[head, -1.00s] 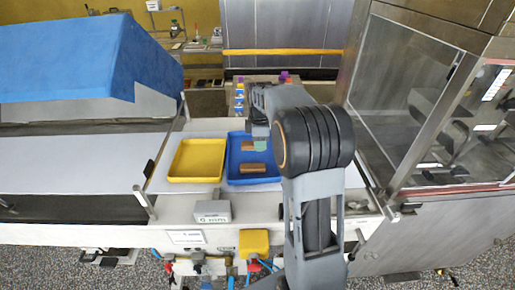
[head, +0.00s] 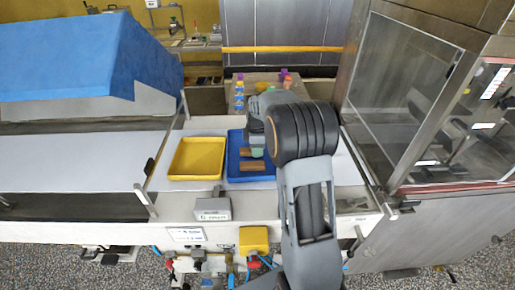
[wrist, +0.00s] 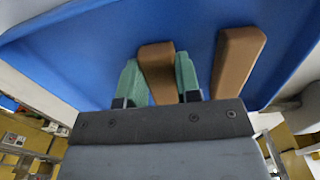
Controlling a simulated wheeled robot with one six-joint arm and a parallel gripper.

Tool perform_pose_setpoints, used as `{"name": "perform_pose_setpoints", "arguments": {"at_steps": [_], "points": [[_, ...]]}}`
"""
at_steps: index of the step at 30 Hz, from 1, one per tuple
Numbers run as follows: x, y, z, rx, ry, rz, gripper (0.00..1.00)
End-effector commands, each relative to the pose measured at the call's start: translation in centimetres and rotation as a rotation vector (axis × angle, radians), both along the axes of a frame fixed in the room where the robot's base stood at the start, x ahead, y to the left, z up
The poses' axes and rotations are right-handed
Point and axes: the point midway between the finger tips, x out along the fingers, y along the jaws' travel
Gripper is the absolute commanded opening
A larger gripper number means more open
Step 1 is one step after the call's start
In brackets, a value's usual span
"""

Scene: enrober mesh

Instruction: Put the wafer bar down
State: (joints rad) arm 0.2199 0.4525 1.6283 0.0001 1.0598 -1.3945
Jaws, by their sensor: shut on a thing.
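A brown wafer bar (wrist: 157,72) is between the green fingers of my gripper (wrist: 159,82) in the wrist view. The same bar (head: 246,152) shows in the head view, over the blue tray (head: 233,146). I cannot tell whether it touches the tray floor (wrist: 100,35). A second brown bar (wrist: 237,62) lies in the tray beside it, with a gap between them; it also shows in the head view (head: 253,166), nearer the front. My gripper (head: 257,152) is shut on the first bar, partly hidden by my arm.
An empty yellow tray (head: 197,159) stands to the left of the blue tray. A grey box (head: 212,209) is at the front of the bench. A glass-walled cabinet (head: 405,90) rises on the right. Small coloured items (head: 239,95) stand behind the trays.

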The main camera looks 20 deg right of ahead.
Motion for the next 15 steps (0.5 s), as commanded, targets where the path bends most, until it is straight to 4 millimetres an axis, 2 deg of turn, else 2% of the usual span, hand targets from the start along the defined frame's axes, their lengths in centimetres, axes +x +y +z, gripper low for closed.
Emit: {"name": "perform_pose_setpoints", "arguments": {"at_steps": [2, 3, 9, 10, 15], "points": [[-0.02, 0.01, -0.37, 0.0, 0.001, 0.0, 0.18], [-0.01, 0.01, -0.23, 0.0, 0.001, 0.0, 0.35], [-0.01, 0.03, -0.22, 0.0, 0.001, 0.0, 0.54], [-0.01, 0.03, -0.22, 0.0, 0.001, 0.0, 0.56], [-0.02, 0.01, -0.22, 0.0, 0.001, 0.0, 0.56]]}}
